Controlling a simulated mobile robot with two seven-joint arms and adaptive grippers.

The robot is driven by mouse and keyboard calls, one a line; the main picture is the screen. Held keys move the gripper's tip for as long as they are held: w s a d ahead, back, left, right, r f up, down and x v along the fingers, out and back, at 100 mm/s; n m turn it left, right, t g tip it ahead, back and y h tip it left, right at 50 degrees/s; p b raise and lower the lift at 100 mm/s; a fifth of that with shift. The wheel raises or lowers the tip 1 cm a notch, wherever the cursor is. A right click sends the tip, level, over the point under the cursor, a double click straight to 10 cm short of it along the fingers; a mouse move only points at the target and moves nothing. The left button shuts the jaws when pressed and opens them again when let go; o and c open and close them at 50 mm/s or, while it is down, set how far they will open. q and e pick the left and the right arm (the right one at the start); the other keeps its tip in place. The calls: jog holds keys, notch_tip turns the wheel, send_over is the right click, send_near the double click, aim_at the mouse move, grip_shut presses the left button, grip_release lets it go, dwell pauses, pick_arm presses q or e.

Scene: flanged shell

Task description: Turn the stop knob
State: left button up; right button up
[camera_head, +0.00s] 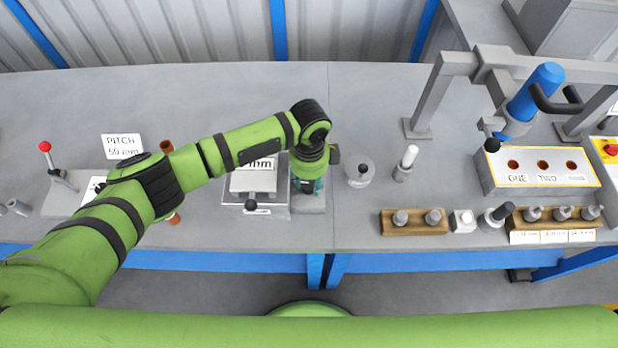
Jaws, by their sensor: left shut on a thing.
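My left gripper (308,184) points down at the right end of a grey fixture (268,211) near the middle of the bench. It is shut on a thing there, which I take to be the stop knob. The knob is hidden under my wrist and the gripper, so I cannot see how far it is turned. The fixture has a sloped plate with a white label, partly covered by my arm, and a small dark ball-ended handle (250,204) at its front. My right gripper is not in view.
Just right of the gripper stand a round grey piece with a dark knob (361,171) and a white-topped pin (407,160). A wooden block with pegs (416,222), a press with a blue cylinder (535,92) and a labelled three-hole box (537,170) are farther right. A red-knobbed lever (50,160) stands at left.

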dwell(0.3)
pick_arm(q)
jog(key=o, duration=1.1)
jog(key=shift+o, duration=0.2)
